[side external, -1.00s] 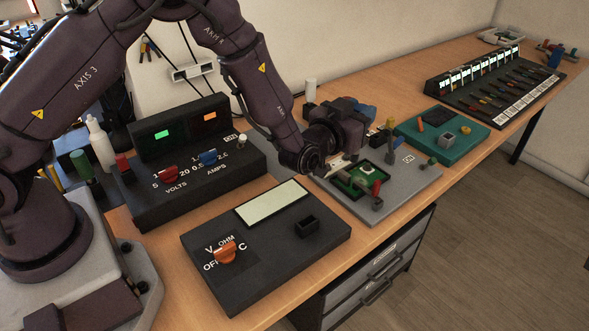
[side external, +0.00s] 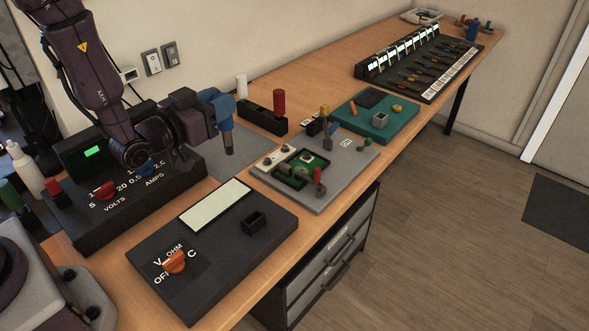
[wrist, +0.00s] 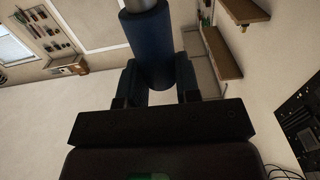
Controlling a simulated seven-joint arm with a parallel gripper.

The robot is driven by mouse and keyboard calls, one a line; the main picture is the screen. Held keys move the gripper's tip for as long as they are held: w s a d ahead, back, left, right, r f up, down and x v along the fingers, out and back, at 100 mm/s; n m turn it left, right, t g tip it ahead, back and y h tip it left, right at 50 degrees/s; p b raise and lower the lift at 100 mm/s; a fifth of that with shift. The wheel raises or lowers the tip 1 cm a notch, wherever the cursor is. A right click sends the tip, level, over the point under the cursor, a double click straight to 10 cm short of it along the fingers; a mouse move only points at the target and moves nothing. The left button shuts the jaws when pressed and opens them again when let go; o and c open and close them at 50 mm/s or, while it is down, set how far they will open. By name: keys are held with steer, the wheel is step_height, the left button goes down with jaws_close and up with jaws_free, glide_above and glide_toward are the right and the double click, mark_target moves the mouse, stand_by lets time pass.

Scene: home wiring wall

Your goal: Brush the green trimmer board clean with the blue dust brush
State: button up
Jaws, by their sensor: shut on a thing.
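The green trimmer board (side external: 290,176) lies on a grey base plate (side external: 338,176) in the middle of the bench, with a small red-topped part at its right end. Any dust on it is too small to tell. My gripper (side external: 217,110) is up and to the left of the board, apart from it, and shut on the blue dust brush (side external: 228,138). The brush hangs roughly upright, its lower end above the bench. In the wrist view the brush's dark blue round body (wrist: 148,45) sits between my fingers, with a grey end at the top edge.
A black meter (side external: 215,255) is in front, a black power supply (side external: 120,205) at left, a teal tray (side external: 375,125) at right.

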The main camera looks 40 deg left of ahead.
steer(key=w+d+f+n+y, duration=0.1)
steer(key=w+d+n+y, duration=0.1)
steer(key=w, duration=0.5)
steer(key=w+d+f+n+g+y, duration=0.1)
steer(key=w+d+f+n+y, duration=0.1)
steer(key=w+d+y, duration=0.2)
steer(key=w+d, duration=0.1)
steer(key=w, duration=0.2)
steer(key=shift+w+n+y, duration=0.2)
steer(key=shift+n+y, duration=0.1)
steer(key=shift+y, duration=0.1)
steer(key=shift+f, duration=0.1)
steer(key=shift+f, duration=0.1)
step_height(320, 180, down, 6)
steer(key=shift+f, duration=0.4)
stand_by(1.4)
steer(key=shift+a, duration=0.1)
